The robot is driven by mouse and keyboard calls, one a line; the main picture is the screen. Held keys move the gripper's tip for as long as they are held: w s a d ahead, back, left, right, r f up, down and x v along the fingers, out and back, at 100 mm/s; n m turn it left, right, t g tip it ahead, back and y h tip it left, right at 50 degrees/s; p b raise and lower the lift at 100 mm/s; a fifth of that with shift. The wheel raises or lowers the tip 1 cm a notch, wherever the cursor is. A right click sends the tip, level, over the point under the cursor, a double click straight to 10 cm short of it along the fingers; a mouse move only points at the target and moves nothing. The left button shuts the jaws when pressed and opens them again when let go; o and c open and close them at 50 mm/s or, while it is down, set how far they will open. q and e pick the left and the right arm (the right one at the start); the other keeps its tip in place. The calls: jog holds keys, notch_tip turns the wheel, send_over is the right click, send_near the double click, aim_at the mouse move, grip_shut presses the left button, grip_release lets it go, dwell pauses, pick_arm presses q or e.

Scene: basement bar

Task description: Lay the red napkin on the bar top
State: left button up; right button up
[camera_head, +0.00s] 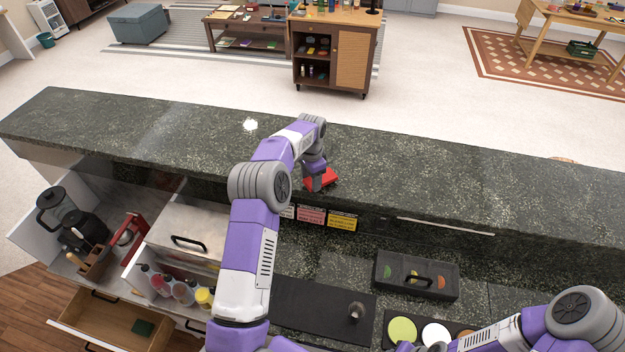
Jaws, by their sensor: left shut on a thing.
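The red napkin (326,179) is at the front edge of the dark green stone bar top (420,167), near the middle of the view. My left gripper (315,184) points down at the bar top and is shut on the napkin. The gripper hides part of the napkin, and I cannot tell whether the napkin touches the stone. My right arm comes in at the lower right, and its gripper is too cut off and hidden at the bottom edge to read.
A black condiment box (416,275) sits on the lower counter. A steel box with a handle (188,240), several squeeze bottles (180,290) and a coffee maker (82,232) stand at the left. An open drawer (110,325) juts out lower left. The bar top is mostly clear.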

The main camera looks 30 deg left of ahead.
pick_arm(q)
jog(key=shift+f, duration=0.7)
jog(key=shift+f, duration=0.2)
jog(key=o, duration=1)
jog(key=shift+r, duration=0.15)
notch_tip(320, 180, up, 12)
